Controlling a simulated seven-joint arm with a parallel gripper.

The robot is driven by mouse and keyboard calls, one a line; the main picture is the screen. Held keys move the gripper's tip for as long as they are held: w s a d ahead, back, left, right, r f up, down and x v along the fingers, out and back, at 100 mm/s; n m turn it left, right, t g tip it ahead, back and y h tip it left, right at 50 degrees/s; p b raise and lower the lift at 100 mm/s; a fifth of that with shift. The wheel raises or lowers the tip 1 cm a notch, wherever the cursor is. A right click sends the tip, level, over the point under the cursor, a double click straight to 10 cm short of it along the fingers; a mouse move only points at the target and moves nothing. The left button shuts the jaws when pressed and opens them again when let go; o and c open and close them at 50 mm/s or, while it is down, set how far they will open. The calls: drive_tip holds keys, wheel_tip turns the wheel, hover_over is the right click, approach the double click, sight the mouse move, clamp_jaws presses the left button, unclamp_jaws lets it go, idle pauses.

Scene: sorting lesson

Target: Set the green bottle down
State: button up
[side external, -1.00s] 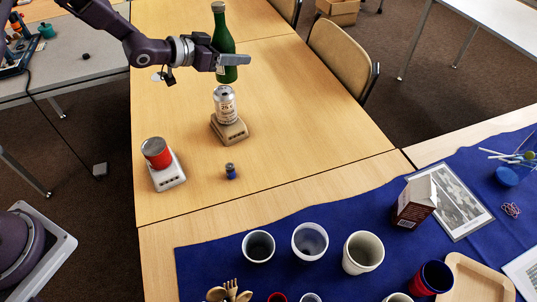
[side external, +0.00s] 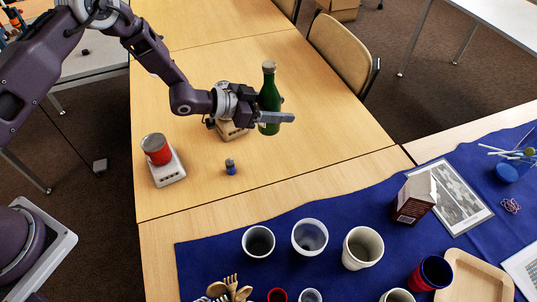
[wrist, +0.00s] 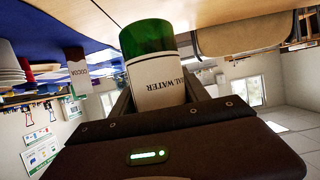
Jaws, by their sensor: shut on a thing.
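The green bottle (side external: 269,90) is upright in the side view, with a pale cap at its top. My gripper (side external: 277,117) is shut on its lower part. Whether the bottle's base touches the table (side external: 310,90) cannot be told for certain. In the wrist view the bottle (wrist: 147,38) shows green glass and a white label reading "AL WATER", between my gripper's fingers (wrist: 160,95).
A scale (side external: 228,131) stands behind my gripper, mostly hidden. A small blue object (side external: 230,168) stands nearby. Cups and a carton (side external: 415,198) stand on the blue cloth (side external: 200,262). The table right of the bottle is clear.

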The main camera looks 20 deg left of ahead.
wheel_tip(320, 180, down, 11)
drive_tip(key=shift+f, duration=0.1)
drive_tip(key=shift+f, duration=0.1)
drive_tip(key=o, duration=1.6)
